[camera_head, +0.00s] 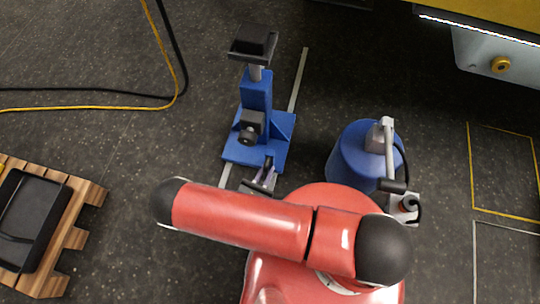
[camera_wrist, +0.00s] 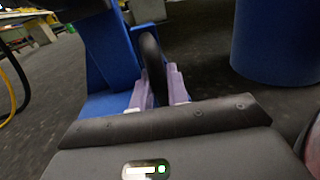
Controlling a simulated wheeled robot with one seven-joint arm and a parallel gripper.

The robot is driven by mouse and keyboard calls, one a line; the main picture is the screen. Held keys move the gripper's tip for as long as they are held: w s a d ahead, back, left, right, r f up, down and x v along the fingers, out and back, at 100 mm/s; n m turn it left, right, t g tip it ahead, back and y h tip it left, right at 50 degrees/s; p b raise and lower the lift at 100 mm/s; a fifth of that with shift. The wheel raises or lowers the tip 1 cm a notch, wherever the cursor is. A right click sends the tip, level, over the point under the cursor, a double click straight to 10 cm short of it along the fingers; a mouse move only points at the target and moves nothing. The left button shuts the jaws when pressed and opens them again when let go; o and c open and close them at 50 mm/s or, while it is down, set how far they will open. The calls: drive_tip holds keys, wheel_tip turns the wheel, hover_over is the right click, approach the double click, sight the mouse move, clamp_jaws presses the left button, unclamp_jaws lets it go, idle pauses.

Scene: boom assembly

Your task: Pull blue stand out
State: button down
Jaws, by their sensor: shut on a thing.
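The blue stand (camera_head: 257,95) stands upright on the dark floor in the upper middle of the head view. It has a black top pad, a grey post, a dark crank and a blue base plate. In the wrist view its blue body (camera_wrist: 108,50) fills the left side. My gripper (camera_head: 267,172) is at the stand's near edge, low down. In the wrist view my gripper (camera_wrist: 158,88) is shut on a dark curved handle (camera_wrist: 152,62) of the stand. My red arm hides the floor in front of it.
A blue cylinder (camera_head: 350,158) with a grey fitting stands to the right of the stand. A wooden pallet (camera_head: 70,235) with a black case is at lower left. Yellow and black cables (camera_head: 160,95) lie at upper left. A light floor line runs beneath the stand.

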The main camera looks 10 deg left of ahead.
drive_tip(key=shift+d+v, duration=0.15)
drive_tip(key=shift+v, duration=0.55)
drive_tip(key=shift+d+v, duration=0.15)
drive_tip(key=shift+v, duration=0.55)
drive_tip(key=shift+s+f, duration=0.1)
drive_tip(key=c, duration=1.4)
unclamp_jaws()
drive_tip(key=shift+c, duration=0.2)
drive_tip(key=shift+a, duration=0.1)
drive_tip(key=v, duration=0.7)
drive_tip(key=shift+s, duration=0.35)
